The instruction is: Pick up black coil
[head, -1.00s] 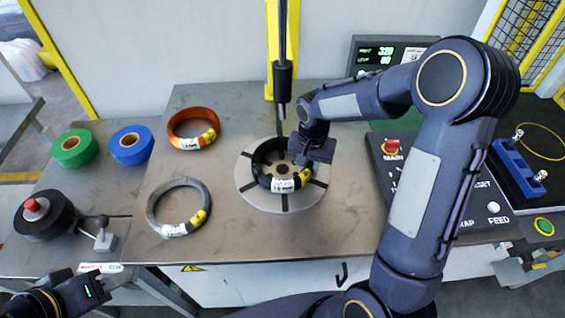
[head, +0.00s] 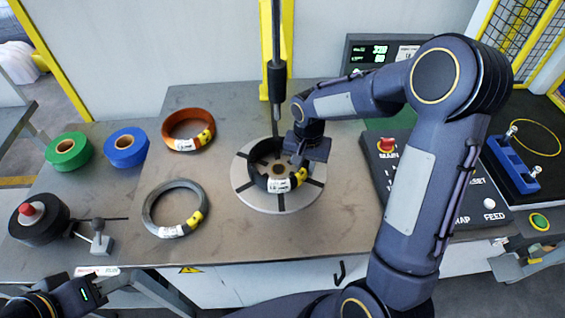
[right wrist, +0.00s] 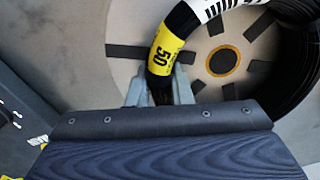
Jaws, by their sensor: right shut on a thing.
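The black coil (head: 259,176) lies on the round grey turntable (head: 247,196) in the middle of the table. It carries a white label and a yellow tag. My right gripper (head: 301,164) is at the coil's right side, pointing down. In the right wrist view the coil's yellow section (right wrist: 165,52) runs down between the two grey fingers (right wrist: 160,93), which are shut on the coil. The coil appears to be still at the turntable; any gap beneath it cannot be told. My left gripper (head: 82,293) is at the lower left, away from the coil; its fingers are not clear.
An orange coil (head: 181,128) and a grey coil (head: 152,208) lie left of the turntable. Green tape (head: 68,152) and blue tape (head: 126,148) sit further left. A vertical rod (head: 277,85) hangs behind the turntable. A control panel (head: 430,185) stands to the right.

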